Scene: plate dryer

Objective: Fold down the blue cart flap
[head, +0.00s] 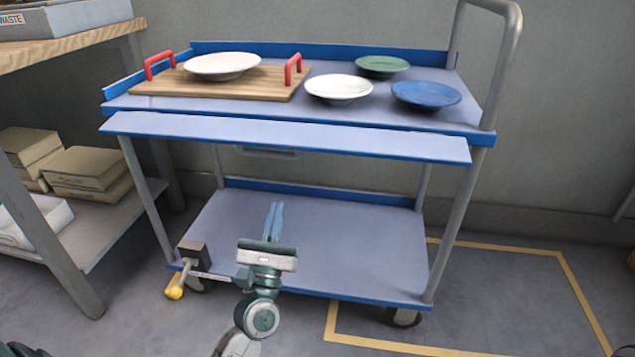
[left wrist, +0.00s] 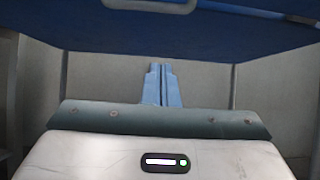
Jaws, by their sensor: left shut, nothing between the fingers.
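The cart flap (head: 290,138) is a long pale panel with a blue edge. It stands out roughly level along the near side of the cart's top shelf. My left gripper (head: 274,220) is shut and empty, below the flap and in front of the cart in the head view, apart from the flap. In the left wrist view, the closed light-blue fingers (left wrist: 161,85) point up towards a dark blue underside (left wrist: 200,38). A grey bar (left wrist: 150,6) shows at the top there; a grey bracket (head: 266,153) also shows under the flap in the head view. My right gripper is out of view.
The top shelf holds a wooden tray (head: 215,88) with red handles and a white plate (head: 222,64), plus white (head: 338,88), green (head: 382,66) and blue (head: 426,95) plates. The lower shelf (head: 330,225) is bare. A wooden-topped bench (head: 70,42) stands left.

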